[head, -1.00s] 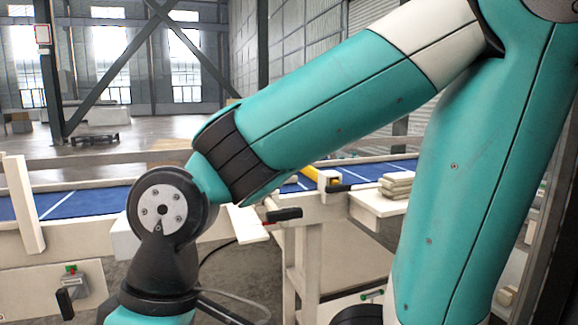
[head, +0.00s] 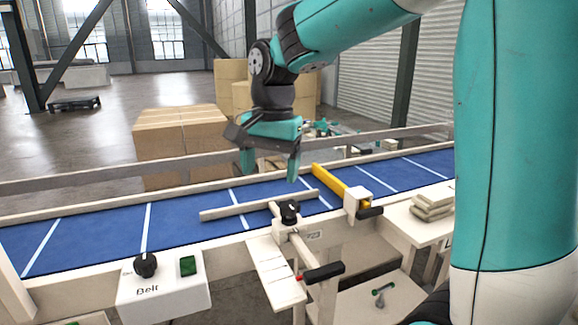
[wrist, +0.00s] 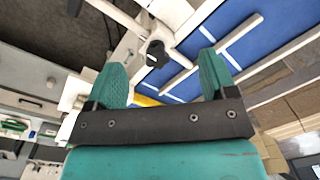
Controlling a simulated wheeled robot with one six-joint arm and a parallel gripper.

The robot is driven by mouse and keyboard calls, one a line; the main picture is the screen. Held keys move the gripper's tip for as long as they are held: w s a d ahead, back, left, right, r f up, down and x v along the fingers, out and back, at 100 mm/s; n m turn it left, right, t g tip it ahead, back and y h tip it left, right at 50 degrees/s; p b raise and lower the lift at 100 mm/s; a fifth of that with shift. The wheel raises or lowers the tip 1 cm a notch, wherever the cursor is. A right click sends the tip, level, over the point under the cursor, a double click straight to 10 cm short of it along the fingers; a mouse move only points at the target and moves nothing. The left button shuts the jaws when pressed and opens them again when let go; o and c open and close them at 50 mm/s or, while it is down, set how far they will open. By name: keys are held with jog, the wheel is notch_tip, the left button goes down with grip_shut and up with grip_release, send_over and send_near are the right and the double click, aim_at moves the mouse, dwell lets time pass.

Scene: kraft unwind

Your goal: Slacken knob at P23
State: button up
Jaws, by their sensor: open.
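A black knob (head: 289,211) sits on a pale clamp bracket at the near edge of the blue belt, beside a pale guide bar (head: 258,205). A small label (head: 315,235) is by the bracket, too small to read. My gripper (head: 270,167) hangs over the belt, fingers pointing down, above and behind the knob, apart from it. In the wrist view, my gripper (wrist: 162,70) is open and empty, and the black knob (wrist: 156,53) shows beyond the gap between its green fingers.
A Belt control box (head: 165,285) with another black knob (head: 145,265) and a green button (head: 187,265) is at the lower left. A yellow bar (head: 340,187) and a red-and-black handle (head: 322,273) flank the bracket. Cardboard boxes (head: 182,140) stand behind the conveyor.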

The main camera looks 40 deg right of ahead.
aim_at(287, 205)
jog(key=w+d+r+m+p, duration=0.3)
jog(key=d+r+m, duration=0.3)
jog(key=shift+h, duration=0.3)
jog(key=f, duration=0.6)
jog(key=f+p, duration=0.1)
jog(key=f, duration=0.5)
jog(key=f+p, duration=0.1)
jog(key=f, duration=0.4)
jog(key=shift+w+d+f, duration=0.15)
jog(key=shift+d+f, duration=0.1)
jog(key=shift+f, duration=0.15)
jog(key=c, duration=0.9)
